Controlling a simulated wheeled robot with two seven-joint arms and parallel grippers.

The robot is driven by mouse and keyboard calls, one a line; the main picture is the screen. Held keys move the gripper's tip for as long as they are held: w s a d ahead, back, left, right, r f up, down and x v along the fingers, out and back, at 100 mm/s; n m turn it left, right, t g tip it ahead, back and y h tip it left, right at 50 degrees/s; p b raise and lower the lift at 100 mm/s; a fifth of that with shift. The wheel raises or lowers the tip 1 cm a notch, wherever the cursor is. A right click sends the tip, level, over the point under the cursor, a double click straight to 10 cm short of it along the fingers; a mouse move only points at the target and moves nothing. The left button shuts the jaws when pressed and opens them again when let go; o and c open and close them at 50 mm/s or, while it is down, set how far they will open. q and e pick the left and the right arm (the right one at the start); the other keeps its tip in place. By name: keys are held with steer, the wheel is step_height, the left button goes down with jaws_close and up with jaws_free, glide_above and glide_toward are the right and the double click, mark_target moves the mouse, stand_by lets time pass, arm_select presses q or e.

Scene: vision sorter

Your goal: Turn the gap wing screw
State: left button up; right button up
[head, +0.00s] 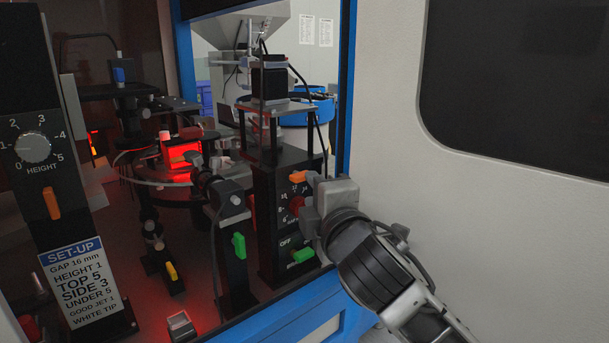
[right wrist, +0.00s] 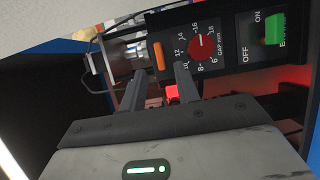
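The orange gap wing screw (head: 298,176) sits on the black gap panel (head: 268,205), above the red gap knob (head: 296,204). In the right wrist view the wing screw (right wrist: 158,56) lies just beyond and between my fingertips, beside the red knob (right wrist: 201,43) and its numbered dial. My right gripper (head: 311,201) is close in front of the panel and partly covers the dial. Its two fingers are apart and empty in the right wrist view (right wrist: 160,73); contact with the wing screw cannot be seen. The knob's exact setting is unclear. My left gripper is not in view.
A set-up card (head: 79,274) reads gap 16 mm. A green switch (head: 302,256) sits low on the gap panel. The height post (head: 37,150) carries another orange wing screw (head: 51,203). The blue door frame (head: 345,85) and white cover (head: 390,130) stand close to my right arm.

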mark_target(303, 179)
steer(key=x, duration=0.6)
steer(key=shift+s+p, duration=0.1)
steer(key=shift+p, duration=0.25)
jaws_close()
